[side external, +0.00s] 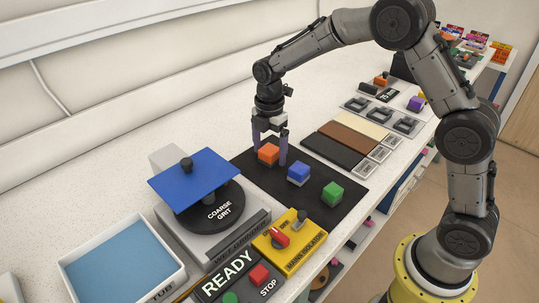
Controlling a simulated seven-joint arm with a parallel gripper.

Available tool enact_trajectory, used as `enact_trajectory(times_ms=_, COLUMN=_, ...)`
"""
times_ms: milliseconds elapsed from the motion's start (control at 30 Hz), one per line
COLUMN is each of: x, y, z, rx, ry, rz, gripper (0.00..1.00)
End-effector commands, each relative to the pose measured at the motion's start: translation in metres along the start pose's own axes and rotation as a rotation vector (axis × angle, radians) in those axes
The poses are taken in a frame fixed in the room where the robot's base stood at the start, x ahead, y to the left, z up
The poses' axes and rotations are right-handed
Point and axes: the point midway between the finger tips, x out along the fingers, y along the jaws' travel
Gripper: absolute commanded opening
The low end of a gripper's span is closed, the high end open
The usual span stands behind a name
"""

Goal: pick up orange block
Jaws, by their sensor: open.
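The orange block (268,153) sits on the black mat (318,177), near its far left part. My gripper (270,150) points down over the orange block, with its purple fingers on either side of it. The jaws are open, and the block appears to rest on the mat between them. Whether a finger touches the block cannot be told from this view.
A blue block (298,174) and a green block (332,194) stand on the same mat to the right. A wet grinder with a blue plate (203,178) stands to the left. A yellow mains isolator (289,242) and a tub (122,262) are nearer the front.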

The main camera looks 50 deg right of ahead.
Motion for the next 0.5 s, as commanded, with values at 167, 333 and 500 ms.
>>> enact_trajectory(times_ms=167, x=0.0011, y=0.0000, z=0.0000, rx=0.000, ry=0.000, rz=0.000, gripper=0.91)
enact_trajectory(times_ms=333, x=0.0009, y=0.0000, z=-0.0001, rx=0.000, ry=0.000, rz=0.000, gripper=0.70)
enact_trajectory(times_ms=500, x=0.0008, y=0.0000, z=-0.0001, rx=0.000, ry=0.000, rz=0.000, gripper=0.39)
